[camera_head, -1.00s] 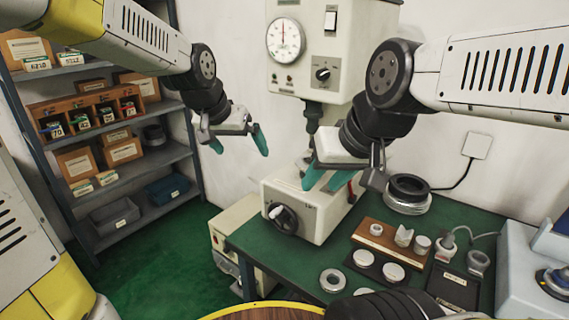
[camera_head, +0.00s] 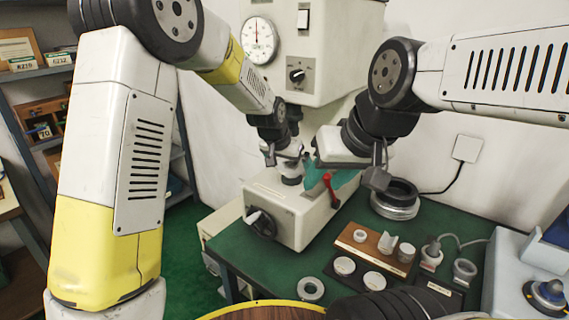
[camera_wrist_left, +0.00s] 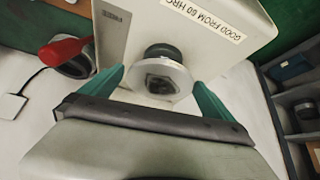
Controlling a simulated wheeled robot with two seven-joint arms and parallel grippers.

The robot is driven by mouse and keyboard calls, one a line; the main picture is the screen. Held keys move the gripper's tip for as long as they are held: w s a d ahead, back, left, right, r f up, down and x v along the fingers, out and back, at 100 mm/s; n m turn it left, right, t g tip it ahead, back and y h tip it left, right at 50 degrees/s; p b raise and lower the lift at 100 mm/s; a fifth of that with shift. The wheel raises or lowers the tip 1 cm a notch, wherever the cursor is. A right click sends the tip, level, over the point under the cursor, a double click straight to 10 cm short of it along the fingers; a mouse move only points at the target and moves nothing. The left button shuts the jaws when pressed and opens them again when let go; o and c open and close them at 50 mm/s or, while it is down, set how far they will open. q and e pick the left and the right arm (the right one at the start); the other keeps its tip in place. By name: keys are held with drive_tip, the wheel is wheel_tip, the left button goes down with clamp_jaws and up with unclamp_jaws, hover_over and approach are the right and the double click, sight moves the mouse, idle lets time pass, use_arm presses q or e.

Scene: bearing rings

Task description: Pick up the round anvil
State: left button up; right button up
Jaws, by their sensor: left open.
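The round anvil (camera_wrist_left: 158,82) is a pale disc on a dark stem, standing at the machine body in the left wrist view. In the head view it shows as a grey disc (camera_head: 291,179) on top of the tester base. My left gripper (camera_wrist_left: 160,88) is open, with one teal finger on each side of the anvil; I cannot tell if they touch it. In the head view the left fingertips are hard to make out. My right gripper (camera_head: 340,179) has teal fingers beside the tester's red lever (camera_head: 331,190) and holds nothing that I can see.
The tester head (camera_head: 310,60) hangs over its base (camera_head: 290,215). A wooden holder (camera_head: 365,243) with small anvils stands on the green bench (camera_head: 235,250). Stacked rings (camera_head: 395,205) are behind it. Shelves (camera_head: 30,110) stand at the left.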

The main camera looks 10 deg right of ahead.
use_arm(q)
drive_tip(key=shift+w+d+f, duration=0.1)
drive_tip(key=shift+w+f, duration=0.05)
drive_tip(key=shift+f, duration=0.1)
drive_tip(key=c, duration=1.6)
drive_tip(key=shift+r, duration=0.1)
drive_tip(key=shift+c, duration=1.1)
